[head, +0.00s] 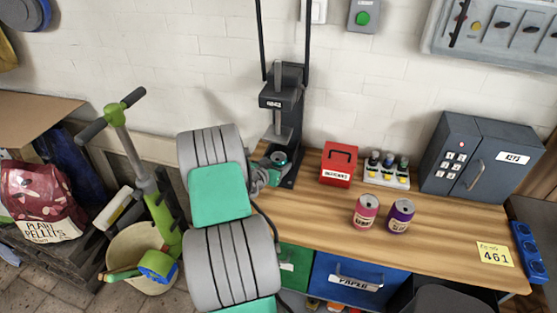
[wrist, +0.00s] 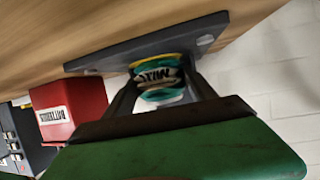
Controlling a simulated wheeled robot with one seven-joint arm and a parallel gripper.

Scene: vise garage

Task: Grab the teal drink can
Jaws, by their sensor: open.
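The teal drink can (head: 279,157) stands on the dark base of the press at the back left of the workbench. In the wrist view the can (wrist: 158,76) shows a teal, yellow and white label with dark lettering. My gripper (head: 264,174) is just left of the can in the head view, partly hidden by my arm. In the wrist view the fingers of my gripper (wrist: 160,92) are open, one on each side of the can. I cannot tell whether either finger touches it.
The dark press (head: 285,100) rises over the can. A red box (head: 339,164), a bottle rack (head: 386,170) and a grey key cabinet (head: 476,155) stand to the right. A pink can (head: 365,212) and a purple can (head: 400,216) stand nearer the front. The bench front left is clear.

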